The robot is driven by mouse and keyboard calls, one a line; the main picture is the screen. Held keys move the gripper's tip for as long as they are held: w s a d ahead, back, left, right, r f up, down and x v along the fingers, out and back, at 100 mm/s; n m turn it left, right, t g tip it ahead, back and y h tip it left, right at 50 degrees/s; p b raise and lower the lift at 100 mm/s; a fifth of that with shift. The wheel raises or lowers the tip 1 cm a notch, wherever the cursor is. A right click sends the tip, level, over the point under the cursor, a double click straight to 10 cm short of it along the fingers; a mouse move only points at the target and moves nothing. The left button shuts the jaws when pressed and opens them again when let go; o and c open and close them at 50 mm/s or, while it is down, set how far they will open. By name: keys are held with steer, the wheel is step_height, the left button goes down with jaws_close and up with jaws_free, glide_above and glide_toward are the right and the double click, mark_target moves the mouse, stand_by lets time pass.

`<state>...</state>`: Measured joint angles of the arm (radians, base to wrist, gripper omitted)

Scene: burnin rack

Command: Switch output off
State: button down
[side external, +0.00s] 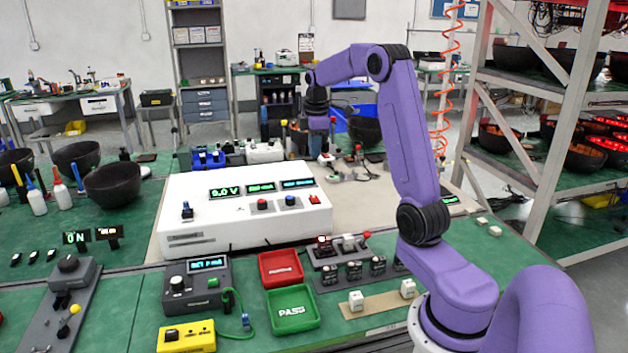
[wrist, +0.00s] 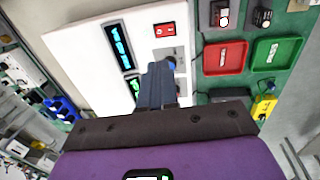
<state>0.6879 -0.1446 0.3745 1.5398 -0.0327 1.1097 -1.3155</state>
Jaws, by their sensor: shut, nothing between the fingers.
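The white power unit (side external: 245,232) stands on the bench, with lit displays, the left one reading 9.0 V (side external: 224,192). At its right end is a red rocker switch (side external: 314,199), also seen in the wrist view (wrist: 164,29); its position is too small to tell in the side view. A blue knob (side external: 291,201) and a red knob (side external: 262,204) sit left of it. My gripper (wrist: 159,66) is shut and empty. In the wrist view its fingertips overlap the panel beside the blue knob (wrist: 171,63), below the red switch. In the side view it hangs beyond the unit's right end.
A red tray (side external: 281,268) and a green PASS tray (side external: 292,309) lie in front of the unit. A dark meter box (side external: 195,287) and a row of small switches (side external: 350,270) flank them. A metal rack (side external: 540,130) stands at right.

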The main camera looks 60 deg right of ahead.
mark_target(313, 197)
steer(key=f, duration=0.9)
steer(key=w+d+f, duration=0.1)
steer(key=f, duration=0.4)
steer(key=shift+w+d, duration=0.1)
steer(key=shift+f, duration=0.25)
stand_by(0.3)
